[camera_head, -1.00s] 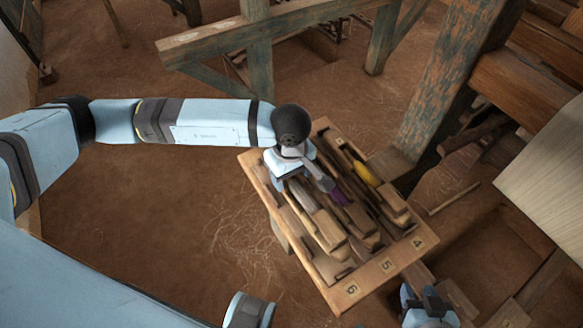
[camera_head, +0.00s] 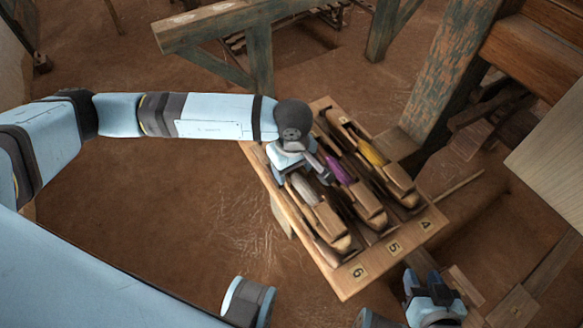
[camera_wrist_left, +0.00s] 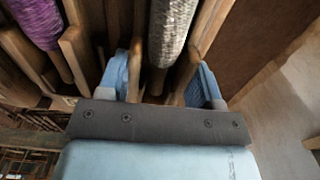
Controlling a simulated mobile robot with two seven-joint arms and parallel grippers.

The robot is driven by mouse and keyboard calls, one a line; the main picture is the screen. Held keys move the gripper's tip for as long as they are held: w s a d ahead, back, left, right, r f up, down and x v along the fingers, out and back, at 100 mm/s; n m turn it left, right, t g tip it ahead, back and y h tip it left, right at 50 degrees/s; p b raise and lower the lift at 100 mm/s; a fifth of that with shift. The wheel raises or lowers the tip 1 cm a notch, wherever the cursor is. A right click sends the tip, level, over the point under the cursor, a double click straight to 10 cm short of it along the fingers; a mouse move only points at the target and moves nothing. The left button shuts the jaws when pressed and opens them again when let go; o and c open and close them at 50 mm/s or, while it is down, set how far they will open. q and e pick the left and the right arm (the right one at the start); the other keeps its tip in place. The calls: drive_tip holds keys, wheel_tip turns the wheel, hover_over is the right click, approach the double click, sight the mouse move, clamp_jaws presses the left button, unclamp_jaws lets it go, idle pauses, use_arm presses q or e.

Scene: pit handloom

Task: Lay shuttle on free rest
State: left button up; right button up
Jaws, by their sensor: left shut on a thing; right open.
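My left gripper (camera_head: 308,172) is shut on a wooden shuttle with grey yarn (camera_head: 304,188). The shuttle lies along the lane marked 6 of a slatted wooden rack (camera_head: 340,284); I cannot tell whether its full weight is on the rack. In the left wrist view the blue fingers (camera_wrist_left: 162,78) stand either side of the shuttle, with grey yarn (camera_wrist_left: 172,28) between them. A purple-yarn shuttle (camera_head: 340,170) lies in lane 5 and a yellow-yarn shuttle (camera_head: 372,153) in lane 4. My right gripper (camera_head: 430,284) is open and empty near the rack's front right corner.
A worn timber post (camera_head: 440,85) stands right of the rack, and a timber beam frame (camera_head: 225,35) stands behind it. A pale board (camera_head: 550,165) is at the far right. Bare earth floor (camera_head: 150,215) lies left of the rack.

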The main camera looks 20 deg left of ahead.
use_arm(q)
drive_tip(key=o, duration=1.2)
drive_tip(key=shift+c, duration=0.2)
drive_tip(key=shift+r, duration=0.1)
drive_tip(key=shift+r+p, duration=1.9)
drive_tip(key=shift+r, duration=2.05)
drive_tip(key=shift+s+f, duration=0.1)
